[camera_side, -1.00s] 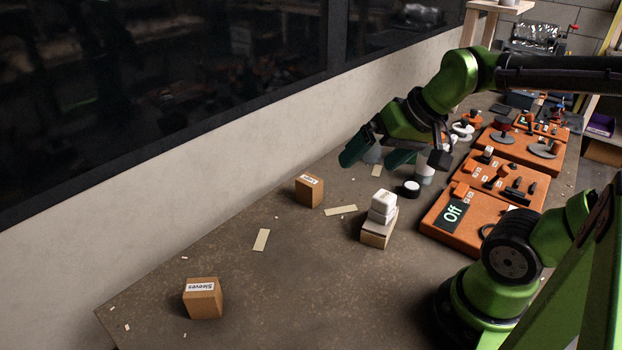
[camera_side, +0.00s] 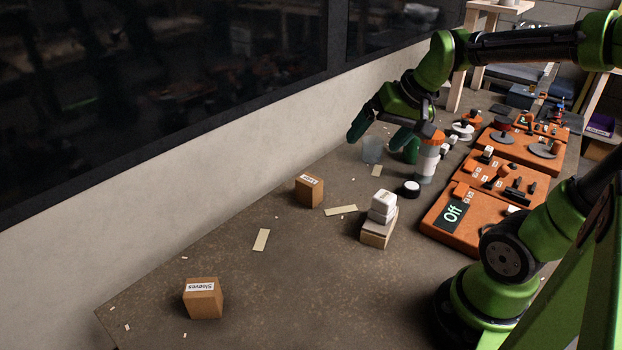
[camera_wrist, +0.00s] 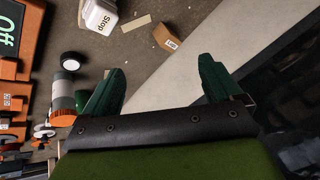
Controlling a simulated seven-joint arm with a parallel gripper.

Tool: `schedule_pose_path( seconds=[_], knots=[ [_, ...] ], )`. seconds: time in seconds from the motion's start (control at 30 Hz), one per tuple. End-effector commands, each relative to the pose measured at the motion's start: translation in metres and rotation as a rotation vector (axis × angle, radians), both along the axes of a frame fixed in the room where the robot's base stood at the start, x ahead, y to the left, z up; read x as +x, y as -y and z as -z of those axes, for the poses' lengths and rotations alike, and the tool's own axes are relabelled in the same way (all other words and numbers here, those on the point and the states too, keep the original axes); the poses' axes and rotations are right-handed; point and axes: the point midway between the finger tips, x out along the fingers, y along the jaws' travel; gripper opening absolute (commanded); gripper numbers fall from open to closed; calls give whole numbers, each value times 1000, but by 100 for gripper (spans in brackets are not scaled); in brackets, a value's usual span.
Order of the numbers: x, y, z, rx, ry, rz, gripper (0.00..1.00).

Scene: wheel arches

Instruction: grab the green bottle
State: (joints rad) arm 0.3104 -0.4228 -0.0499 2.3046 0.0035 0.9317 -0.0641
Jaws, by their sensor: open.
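My gripper is open and empty, above and close to the green bottle.
Orange panels (camera_side: 485,205) line the right side. A wall (camera_side: 250,155) runs along the left. The front middle of the bench is clear.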

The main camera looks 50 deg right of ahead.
Motion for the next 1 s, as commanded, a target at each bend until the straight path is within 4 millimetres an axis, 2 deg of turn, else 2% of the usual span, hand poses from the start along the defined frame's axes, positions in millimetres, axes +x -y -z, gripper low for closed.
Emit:
schedule_pose_path(
  seconds=[0.03, 0.17, 0.2, 0.27, 0.3, 0.4, 0.5, 0.6, 0.67, 0.73, 0.87, 1.0],
  knots=[
    [12, 35, 0, 0, -27, 58, 92],
    [28, 122, 2, -21, -76, 128, 92],
    [29, 151, 3, -30, -92, 141, 92],
    [27, 195, 8, -48, -113, 150, 92],
    [23, 223, 11, -63, -127, 150, 92],
    [10, 288, 18, -106, -158, 121, 92],
    [-1, 335, 21, -164, -179, 44, 92],
    [4, 352, 10, -232, -174, -67, 92],
    [6, 353, 0, -266, -165, -121, 92],
    [7, 351, 0, -279, -166, -168, 92],
    [10, 351, 9, -287, -169, -201, 92],
    [20, 354, 35, -285, -171, -203, 92]
  ],
)
